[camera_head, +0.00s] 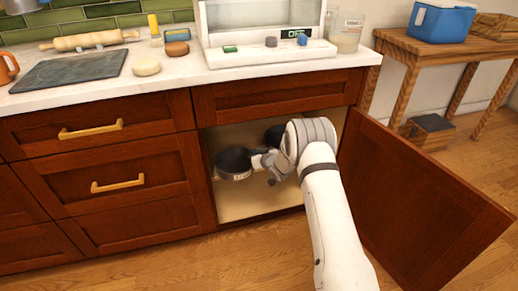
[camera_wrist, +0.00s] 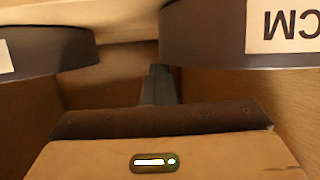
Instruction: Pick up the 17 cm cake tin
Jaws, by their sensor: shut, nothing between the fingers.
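Two dark round tins sit inside the open lower cabinet. The nearer tin (camera_head: 233,163) is at the left with a pale label on its side; the other tin (camera_head: 275,134) is further back, partly hidden by my arm. My gripper (camera_head: 262,163) is inside the cabinet, just right of the nearer tin. In the wrist view my gripper (camera_wrist: 158,80) is shut and empty. One tin (camera_wrist: 205,40) is at upper right, its label upside down with "CM" showing; its number is out of view. Another tin (camera_wrist: 50,48) is at upper left. I cannot tell which is 17 cm.
The cabinet door (camera_head: 420,200) stands open to the right of my arm. The cabinet floor (camera_head: 245,205) is bare in front. The countertop (camera_head: 190,75) and drawer fronts (camera_head: 100,155) are above and left. A wooden table (camera_head: 400,45) stands at the right.

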